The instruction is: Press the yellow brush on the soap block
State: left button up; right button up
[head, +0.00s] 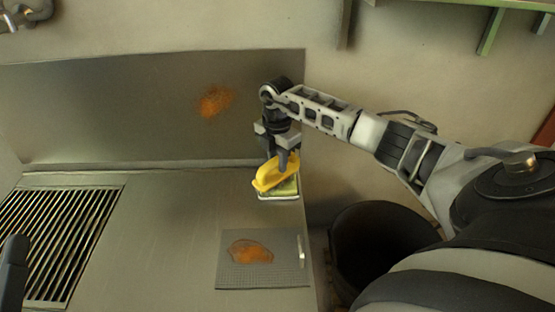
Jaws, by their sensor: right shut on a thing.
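The yellow brush (272,173) is held in my right gripper (282,158), whose fingers point down and are shut on it. The brush is right over the soap block (288,188), a pale yellow-green block in a light dish near the right edge of the metal counter. The brush covers part of the block. I cannot tell whether its bristles touch the block. My left gripper is not in view; only a dark part at the far left edge shows.
A grey mat (231,272) with an orange-brown stain lies on the counter (160,230). A slatted grate (55,235) is at left. An orange stain (215,101) marks the metal back panel. A dark bin (380,245) stands right of the counter. The counter's middle is clear.

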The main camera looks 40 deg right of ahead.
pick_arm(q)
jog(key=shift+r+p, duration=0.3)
pick_arm(e)
jog(key=shift+f, duration=0.1)
dwell(1.2)
